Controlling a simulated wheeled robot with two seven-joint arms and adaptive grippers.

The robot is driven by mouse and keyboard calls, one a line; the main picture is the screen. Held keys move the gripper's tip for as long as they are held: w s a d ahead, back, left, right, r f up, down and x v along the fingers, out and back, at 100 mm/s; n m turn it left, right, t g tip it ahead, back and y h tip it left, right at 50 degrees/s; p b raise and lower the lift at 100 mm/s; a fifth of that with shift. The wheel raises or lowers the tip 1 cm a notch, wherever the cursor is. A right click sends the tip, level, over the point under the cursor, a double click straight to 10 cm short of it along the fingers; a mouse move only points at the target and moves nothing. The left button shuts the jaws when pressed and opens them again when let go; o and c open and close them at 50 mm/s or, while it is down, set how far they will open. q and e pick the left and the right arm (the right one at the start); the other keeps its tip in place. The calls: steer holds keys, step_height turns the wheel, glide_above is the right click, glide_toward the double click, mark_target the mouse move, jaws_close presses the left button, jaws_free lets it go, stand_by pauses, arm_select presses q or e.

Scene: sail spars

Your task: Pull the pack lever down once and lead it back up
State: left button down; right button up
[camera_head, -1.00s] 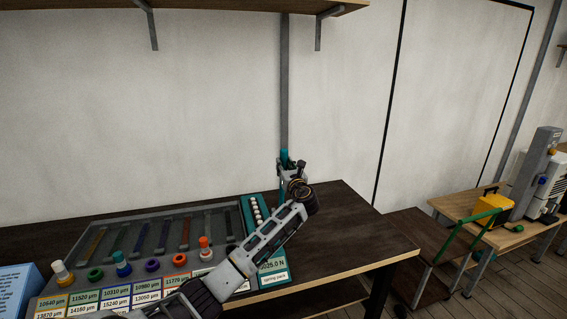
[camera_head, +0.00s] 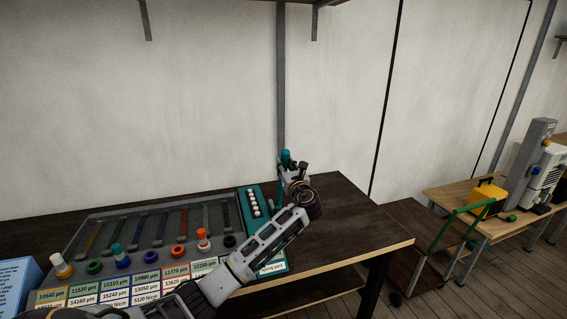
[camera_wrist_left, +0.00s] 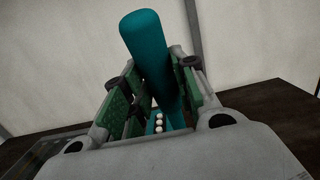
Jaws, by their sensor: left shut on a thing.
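The pack lever (camera_head: 286,156) has a teal grip and stands up at the far end of the teal spring pack (camera_head: 254,204), a box with a row of white balls. My left gripper (camera_head: 290,172) is shut on the lever below its top. In the left wrist view the teal lever (camera_wrist_left: 148,45) runs between the green-padded fingers and its rounded end sticks out above them. The white balls (camera_wrist_left: 159,122) show behind and below. My right gripper is in neither view.
A grey rack (camera_head: 150,222) with coloured sliders and knobs lies left of the pack, with a row of number labels in front. The dark tabletop (camera_head: 340,225) is clear to the right. A trolley with a green handle (camera_head: 465,215) and a yellow box (camera_head: 488,194) stand farther right.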

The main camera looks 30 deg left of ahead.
arm_select(q)
steer(key=shift+s+d+f, duration=0.45)
steer(key=shift+s+d, duration=0.15)
steer(key=shift+d, duration=0.15)
steer(key=shift+s+d+f, duration=0.45)
steer(key=shift+s+d, duration=0.15)
steer(key=shift+d, duration=0.1)
steer(key=s+d+f, duration=0.4)
steer(key=d+f, duration=0.1)
steer(key=shift+s+d+f, duration=0.15)
steer(key=shift+s+f, duration=0.1)
steer(key=shift+f, duration=0.15)
steer(key=shift+r, duration=0.15)
